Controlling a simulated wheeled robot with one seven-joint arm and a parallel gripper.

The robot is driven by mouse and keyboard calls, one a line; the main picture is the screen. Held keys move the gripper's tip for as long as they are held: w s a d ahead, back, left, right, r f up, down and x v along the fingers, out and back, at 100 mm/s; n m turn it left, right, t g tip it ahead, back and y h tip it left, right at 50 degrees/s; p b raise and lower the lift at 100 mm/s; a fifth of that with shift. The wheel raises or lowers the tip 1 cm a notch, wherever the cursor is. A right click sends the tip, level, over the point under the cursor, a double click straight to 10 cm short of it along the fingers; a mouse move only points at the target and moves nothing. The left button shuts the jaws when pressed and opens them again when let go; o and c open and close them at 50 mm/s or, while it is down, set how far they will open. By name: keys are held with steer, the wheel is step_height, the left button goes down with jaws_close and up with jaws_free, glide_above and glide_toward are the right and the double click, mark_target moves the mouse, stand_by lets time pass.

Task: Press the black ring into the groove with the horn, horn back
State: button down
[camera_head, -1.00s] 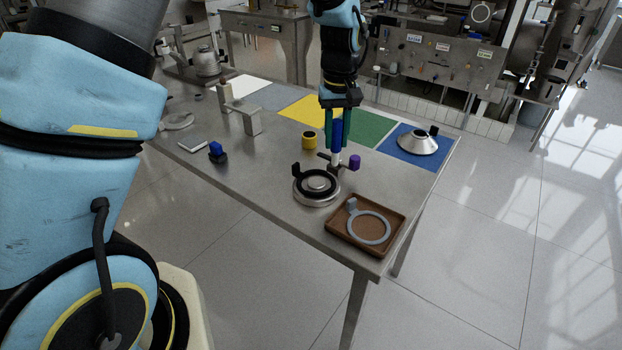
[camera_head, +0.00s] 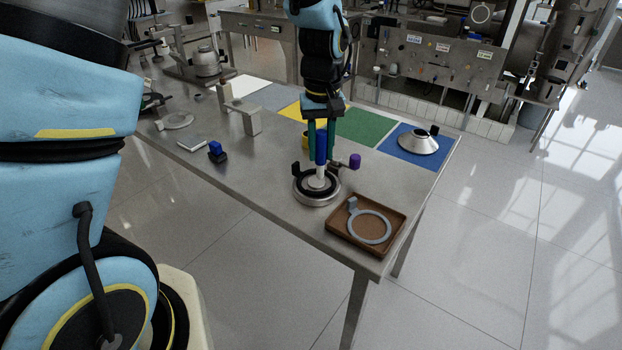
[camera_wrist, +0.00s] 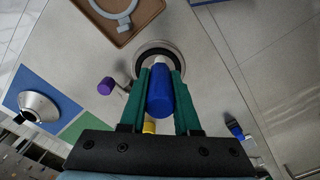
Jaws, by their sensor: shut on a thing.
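The black ring (camera_head: 302,192) lies on the round steel base (camera_head: 318,204), its upright tab (camera_head: 296,169) at the left. My gripper (camera_head: 320,158) is shut on the blue handle (camera_head: 321,148) of the horn, which is upright. The horn's pale lower end (camera_head: 317,181) is over the base, near its middle; I cannot tell whether it touches the ring. In the wrist view, the blue handle (camera_wrist: 160,94) sits between my green fingers and covers part of the black ring (camera_wrist: 145,66). How deep the ring sits in the groove is not clear.
A brown tray (camera_head: 339,246) with a grey ring (camera_head: 370,228) stands at the front right. A purple-ended part (camera_head: 355,160) is close behind the base. A steel cone (camera_head: 418,144) is on the blue mat.

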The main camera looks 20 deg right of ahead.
steer(key=shift+f+b, duration=1.55)
steer(key=shift+f, duration=0.9)
step_height(320, 180, up, 5)
steer(key=p, duration=0.4)
steer(key=shift+r, duration=0.1)
steer(key=w+d+p, duration=0.1)
steer(key=w+d, duration=0.1)
steer(key=w, duration=0.6)
steer(key=shift+w+d+p, duration=0.25)
steer(key=shift+w+p, duration=0.1)
